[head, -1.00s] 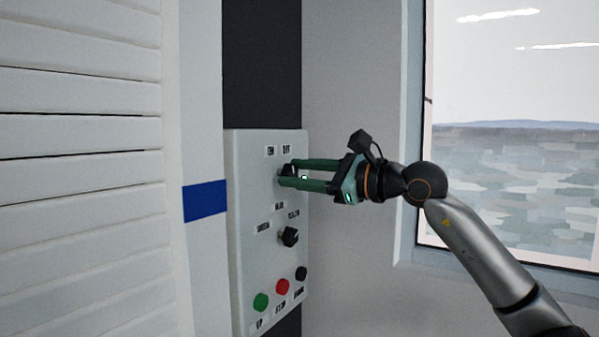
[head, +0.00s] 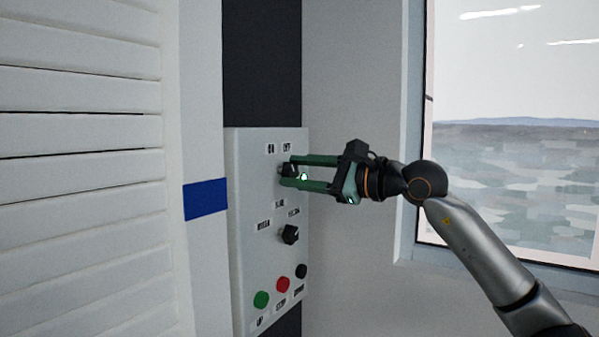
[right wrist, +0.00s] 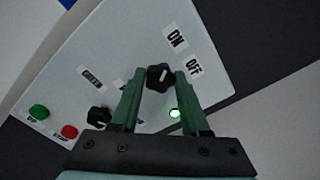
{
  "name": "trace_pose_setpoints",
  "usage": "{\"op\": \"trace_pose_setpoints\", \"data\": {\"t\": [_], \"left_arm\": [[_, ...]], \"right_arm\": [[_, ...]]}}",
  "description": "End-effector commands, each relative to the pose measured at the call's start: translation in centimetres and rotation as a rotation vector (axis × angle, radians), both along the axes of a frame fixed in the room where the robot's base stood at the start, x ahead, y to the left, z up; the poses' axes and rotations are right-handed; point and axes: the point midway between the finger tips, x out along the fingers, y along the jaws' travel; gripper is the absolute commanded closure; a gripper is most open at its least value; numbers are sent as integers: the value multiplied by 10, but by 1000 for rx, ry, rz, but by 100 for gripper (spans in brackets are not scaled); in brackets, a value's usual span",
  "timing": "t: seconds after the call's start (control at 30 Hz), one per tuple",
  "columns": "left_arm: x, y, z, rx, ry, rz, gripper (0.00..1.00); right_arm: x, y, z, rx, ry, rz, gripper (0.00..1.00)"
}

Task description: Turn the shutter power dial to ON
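The shutter power dial (head: 289,168) is a black knob at the top of a pale control panel (head: 250,200), below the ON and OFF labels. My right gripper (head: 287,172) reaches in from the right with its green fingers above and below this dial. In the right wrist view the dial (right wrist: 158,77) sits between the fingertips, with slim gaps beside it, so the gripper looks open around it. The dial's exact pointing is hard to tell. A green lamp (right wrist: 175,113) beside it is lit. My left gripper is not in view.
A second black dial (head: 289,235) sits lower on the panel. Below are green (head: 261,299), red (head: 283,285) and black (head: 302,271) buttons. A slatted white shutter (head: 80,180) stands left, a window (head: 510,130) right.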

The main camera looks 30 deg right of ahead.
Motion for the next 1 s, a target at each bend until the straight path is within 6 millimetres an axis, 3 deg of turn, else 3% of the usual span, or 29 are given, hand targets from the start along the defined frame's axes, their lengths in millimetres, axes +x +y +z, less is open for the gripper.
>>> {"op": "trace_pose_setpoints", "data": {"t": [0.03, 0.23, 0.57, 0.77, 1.0], "left_arm": [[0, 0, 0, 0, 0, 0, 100], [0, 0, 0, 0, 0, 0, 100], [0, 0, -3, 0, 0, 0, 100], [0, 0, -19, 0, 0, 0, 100], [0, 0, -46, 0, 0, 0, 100]], "right_arm": [[0, 0, 0, -1, 1, 0, 49], [0, 0, 0, 1, 0, 0, 26], [-4, -2, -1, 2, 0, -1, 25], [-32, -15, -5, -1, -1, -6, 25], [-80, -35, -6, 0, 0, -6, 25]]}}
